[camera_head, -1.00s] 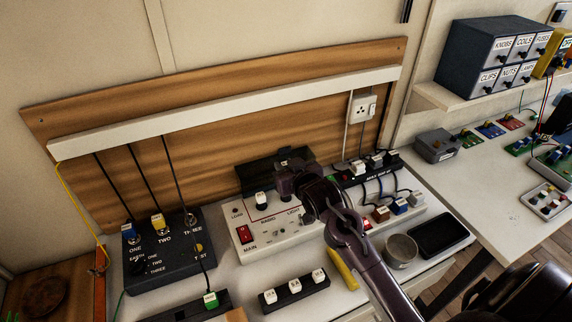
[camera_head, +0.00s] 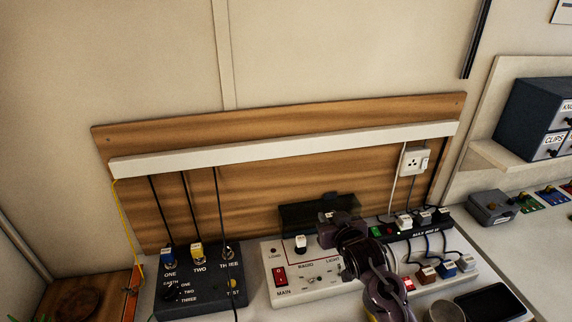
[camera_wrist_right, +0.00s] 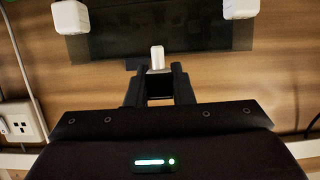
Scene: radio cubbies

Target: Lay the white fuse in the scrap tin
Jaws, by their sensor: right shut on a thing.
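My right gripper (camera_head: 333,220) is over the radio/light panel, in front of its dark raised flap (camera_head: 300,213). In the right wrist view its fingers (camera_wrist_right: 158,75) are shut on a small white fuse (camera_wrist_right: 157,57) that sticks out past the fingertips. The dark flap (camera_wrist_right: 120,38) shows behind the fuse; I cannot tell whether the fuse touches anything. The round grey tin (camera_head: 446,312) is at the bottom edge of the head view, partly cut off, to the right of my right forearm. My left gripper is not in view.
The panel (camera_head: 275,300) carries a white plug (camera_head: 301,243) and a red switch (camera_head: 280,277). A power strip (camera_head: 410,232) with plugs and cables lies to the right. A black tray (camera_head: 497,303) is beside the tin. A dark three-socket box (camera_head: 205,293) stands left.

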